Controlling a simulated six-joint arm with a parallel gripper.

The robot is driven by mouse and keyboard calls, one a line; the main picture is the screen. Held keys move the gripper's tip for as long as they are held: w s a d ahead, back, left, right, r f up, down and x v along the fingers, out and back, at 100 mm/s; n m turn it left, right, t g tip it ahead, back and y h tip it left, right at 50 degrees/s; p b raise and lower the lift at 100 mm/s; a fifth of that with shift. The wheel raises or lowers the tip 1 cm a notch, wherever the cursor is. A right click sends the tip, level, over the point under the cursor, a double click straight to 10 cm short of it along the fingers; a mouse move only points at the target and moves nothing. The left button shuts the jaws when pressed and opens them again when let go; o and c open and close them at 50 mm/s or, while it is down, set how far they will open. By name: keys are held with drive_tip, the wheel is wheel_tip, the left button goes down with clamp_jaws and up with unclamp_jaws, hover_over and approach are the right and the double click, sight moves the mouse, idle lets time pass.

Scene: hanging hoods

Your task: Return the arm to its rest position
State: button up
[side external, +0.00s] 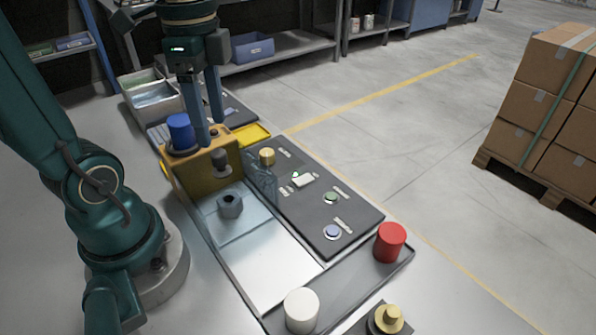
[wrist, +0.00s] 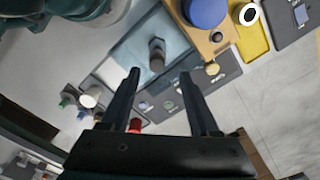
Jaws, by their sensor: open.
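My gripper (side external: 209,133) points down above the work area, its two fingers spread apart with nothing between them. In the side view its tips are close to the blue cylinder (side external: 181,132) on the yellow-orange block (side external: 212,172); I cannot tell the exact gap in depth. In the wrist view the open fingers (wrist: 159,74) frame empty space, with the dark hexagonal piece (wrist: 157,56) seen beyond them. That piece (side external: 230,206) stands on a pale blue plate. My arm is bent and raised, away from the table surface.
A dark panel (side external: 322,222) with several small knobs lies beside the block. A red cylinder (side external: 390,242) and a white cylinder (side external: 301,311) stand on the grey tray. Shelving is behind; stacked cartons (side external: 545,110) stand at right. Open floor lies between.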

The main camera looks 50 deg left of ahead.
drive_tip(key=shift+d+r, duration=0.1)
drive_tip(key=shift+d, duration=0.05)
drive_tip(key=d+n+t, duration=0.1)
drive_tip(key=d, duration=0.1)
drive_tip(key=s+d+n+t, duration=0.1)
drive_tip(key=d, duration=0.1)
drive_tip(key=s+d+f+n+t, duration=0.1)
drive_tip(key=t, duration=0.1)
drive_tip(key=shift+s+d+n, duration=0.1)
drive_tip(key=shift+d+n, duration=0.2)
drive_tip(key=shift+d, duration=0.1)
drive_tip(key=shift+d+f+n+t, duration=0.2)
drive_tip(key=shift+n+t, duration=0.2)
drive_tip(key=shift+n, duration=0.4)
drive_tip(key=n, duration=0.2)
drive_tip(key=shift+w+f+n+t, duration=0.25)
drive_tip(key=shift+f+n+t, duration=0.05)
drive_tip(key=shift+n, duration=0.1)
drive_tip(key=shift+w+r+n, duration=0.1)
drive_tip(key=shift+w+n, duration=0.1)
drive_tip(key=shift+n, duration=0.3)
